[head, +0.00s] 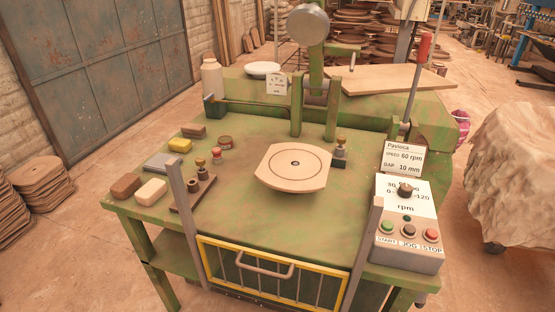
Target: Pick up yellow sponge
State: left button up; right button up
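The yellow sponge (180,145) lies on the left part of the green machine table (245,222). It is a small bright yellow block. A brown block (193,130) lies just behind it, and a grey flat block (160,162) lies in front of it to the left. Nothing covers the sponge from this view. Neither of my grippers shows in the head view.
A brown block (126,187) and a cream block (151,192) lie at the table's left front corner. A yellow-framed guard (270,270) rises at the front.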

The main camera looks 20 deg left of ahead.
aim_at(183, 146)
jog(key=i+j+z, duration=0.1)
jog(key=j, duration=0.4)
jog(key=i+j+z, duration=0.1)
jog(key=j, duration=0.35)
jog(key=j+z, duration=0.1)
jog(key=j, duration=0.4)
jog(key=i, duration=0.05)
